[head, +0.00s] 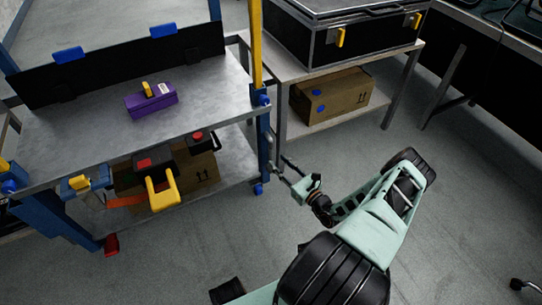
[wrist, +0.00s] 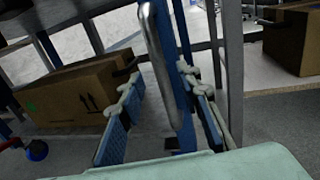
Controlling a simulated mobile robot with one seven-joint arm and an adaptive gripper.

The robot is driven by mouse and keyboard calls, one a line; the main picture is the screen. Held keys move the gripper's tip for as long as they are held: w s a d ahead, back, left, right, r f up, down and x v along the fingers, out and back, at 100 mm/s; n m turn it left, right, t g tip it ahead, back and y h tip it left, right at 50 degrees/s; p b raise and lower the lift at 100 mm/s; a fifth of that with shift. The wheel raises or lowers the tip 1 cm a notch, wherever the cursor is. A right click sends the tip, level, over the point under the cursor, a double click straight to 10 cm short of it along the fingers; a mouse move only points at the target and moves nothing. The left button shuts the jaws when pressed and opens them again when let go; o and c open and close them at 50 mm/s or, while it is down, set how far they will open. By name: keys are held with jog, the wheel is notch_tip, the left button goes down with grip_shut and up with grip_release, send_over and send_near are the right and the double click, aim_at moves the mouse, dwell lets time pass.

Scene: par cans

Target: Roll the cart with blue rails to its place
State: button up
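The cart with blue rails (head: 262,130) stands at the left of the head view, with a grey top (head: 75,140), a lower shelf and blue posts. A purple box (head: 152,100) lies on its top. My gripper (head: 284,169) is at the cart's right end, low beside the right post. In the wrist view, the cart's silver handle bar (wrist: 165,70) runs between my two blue-padded fingers (wrist: 160,105). Gaps show on both sides of the bar, so my gripper looks open around it. Whether either finger touches the bar is hard to tell.
A grey table (head: 395,60) behind the cart holds a black case (head: 300,45), with a cardboard box (head: 331,95) on its lower shelf. A dark bench (head: 500,70) stands at the far right. Grey floor (head: 470,210) is clear right of my arm. A chair foot (head: 522,285) shows lower right.

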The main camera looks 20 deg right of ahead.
aim_at(272, 156)
jog(key=b+x, duration=0.1)
jog(key=x, duration=0.5)
jog(key=shift+w+a, duration=0.1)
jog(key=shift+c, duration=0.4)
grip_shut()
